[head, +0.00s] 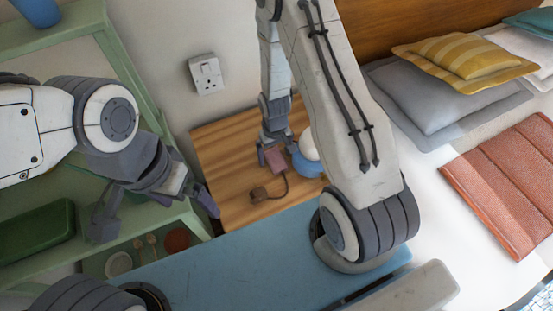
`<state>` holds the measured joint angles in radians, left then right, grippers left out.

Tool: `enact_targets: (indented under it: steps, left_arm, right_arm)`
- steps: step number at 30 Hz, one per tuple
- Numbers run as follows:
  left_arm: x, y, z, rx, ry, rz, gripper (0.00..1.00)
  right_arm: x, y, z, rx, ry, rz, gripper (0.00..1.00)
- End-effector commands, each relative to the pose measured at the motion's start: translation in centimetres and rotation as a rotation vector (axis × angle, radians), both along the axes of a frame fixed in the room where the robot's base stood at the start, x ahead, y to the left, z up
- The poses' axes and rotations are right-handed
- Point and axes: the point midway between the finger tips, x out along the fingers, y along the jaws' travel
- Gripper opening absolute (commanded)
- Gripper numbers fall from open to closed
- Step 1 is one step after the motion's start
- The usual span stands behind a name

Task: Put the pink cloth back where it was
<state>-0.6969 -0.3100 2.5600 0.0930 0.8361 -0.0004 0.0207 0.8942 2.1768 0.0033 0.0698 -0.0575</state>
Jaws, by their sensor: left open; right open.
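I cannot make out a clearly pink cloth. A terracotta-pink quilted cloth (508,185) lies flat on the white bed at the right, away from both grippers. A small mauve-pink item (279,164) is on the wooden bedside table (225,145), joined by a dark cord to a small brown block; I cannot tell if it is cloth. My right gripper (275,155) points down at this item, open, its fingers close to it; contact is unclear. My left gripper (155,208) is open and empty in front of the green shelf unit (130,55).
A blue bowl-like item (306,165) with a white round top stands beside my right gripper, partly hidden by my arm. The shelves hold a green box (38,232) and small round items. A blue surface (225,265) lies in front. Pillows (440,95) lie on the bed.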

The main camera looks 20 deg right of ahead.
Motion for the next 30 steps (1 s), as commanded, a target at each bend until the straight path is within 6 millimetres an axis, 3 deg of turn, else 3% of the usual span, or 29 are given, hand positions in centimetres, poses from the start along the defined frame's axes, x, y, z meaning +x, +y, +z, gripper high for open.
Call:
enact_targets:
  steps: [1, 2, 6, 9, 17, 30]
  left_arm:
    - [0.0, 0.0, 0.0, 0.0, 0.0, 0.0, 1.0]
    - [0.0, 0.0, 0.0, 0.0, 0.0, 0.0, 1.0]
    - [0.0, 0.0, 0.0, 0.0, 0.0, 0.0, 1.0]
    - [0.0, 0.0, 0.0, 0.0, 0.0, 0.0, 1.0]
    - [0.0, 0.0, 0.1, 0.0, 0.0, 0.0, 1.0]
    - [0.0, 0.0, 1.2, 0.0, 0.0, 0.0, 1.0]
  right_arm:
    - [0.0, 0.0, 0.0, 0.0, 0.0, 0.0, 1.0]
    - [0.0, 0.0, 0.0, 0.0, 0.0, 0.0, 0.92]
    - [0.0, 0.0, 0.0, 0.0, 0.0, 0.0, 0.39]
    - [0.0, 0.0, 0.0, 0.0, 0.001, 0.0, 0.04]
    - [0.0, 0.0, 0.5, 0.0, 0.0, 0.0, 0.04]
    - [0.1, 0.0, 8.5, 0.0, -0.004, 0.0, 0.04]
